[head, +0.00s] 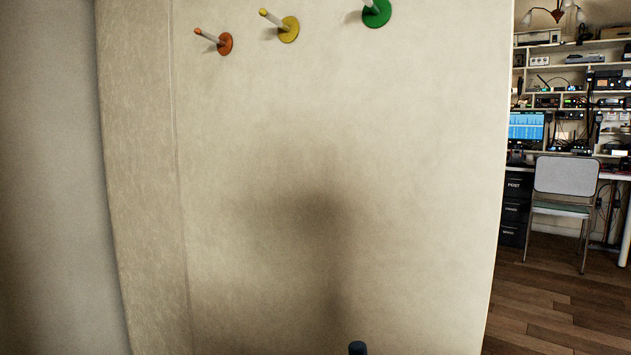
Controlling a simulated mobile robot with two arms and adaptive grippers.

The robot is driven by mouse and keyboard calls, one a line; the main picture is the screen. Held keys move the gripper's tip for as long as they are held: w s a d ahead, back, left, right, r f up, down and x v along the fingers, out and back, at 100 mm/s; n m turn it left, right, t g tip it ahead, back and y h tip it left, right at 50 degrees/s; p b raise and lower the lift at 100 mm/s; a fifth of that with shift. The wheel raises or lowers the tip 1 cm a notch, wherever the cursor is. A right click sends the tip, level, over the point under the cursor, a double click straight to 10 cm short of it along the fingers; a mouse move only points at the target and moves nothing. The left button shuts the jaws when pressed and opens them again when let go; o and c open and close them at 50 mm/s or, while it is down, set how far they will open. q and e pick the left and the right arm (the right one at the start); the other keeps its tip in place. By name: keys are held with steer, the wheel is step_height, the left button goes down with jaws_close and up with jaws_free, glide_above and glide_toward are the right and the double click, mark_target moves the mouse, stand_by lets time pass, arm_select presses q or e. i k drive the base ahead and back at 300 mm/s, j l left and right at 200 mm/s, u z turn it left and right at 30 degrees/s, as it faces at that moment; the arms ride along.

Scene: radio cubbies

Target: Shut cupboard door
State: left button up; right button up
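A large cream panel (340,130) fills most of the head view, very close to me. It has a rounded vertical edge on the left and a straight edge on the right. I cannot tell whether this panel is a cupboard door or a wall; no handle or hinge shows on it. Orange (225,43), yellow (289,29) and green (377,13) round pegs stick out near its top. Neither of my grippers is in view.
A small dark blue knob-like thing (357,348) shows at the bottom edge. Beyond the panel, at the right, stand a grey chair (566,175), a desk with dark drawers (513,210), a lit monitor (526,126) and shelves of radio gear. The wooden floor (560,300) there is clear.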

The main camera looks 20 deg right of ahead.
mark_target(342, 163)
steer(key=k+l+u, duration=0.2)
steer(key=l, duration=0.25)
steer(key=k+l+u, duration=0.2)
steer(key=l, duration=0.2)
steer(key=k+l+u, duration=0.25)
steer(key=l+u, duration=0.3)
steer(key=l, duration=0.45)
steer(key=k+l+u, duration=0.1)
steer(key=l+u, duration=0.15)
steer(key=l, duration=0.5)
steer(key=i+l+u, duration=0.1)
steer(key=l, duration=0.25)
steer(key=i+l, duration=0.15)
steer(key=l, duration=0.2)
steer(key=i+l+u, duration=0.15)
steer(key=l, duration=0.2)
steer(key=k+u, duration=0.1)
steer(key=k, duration=0.15)
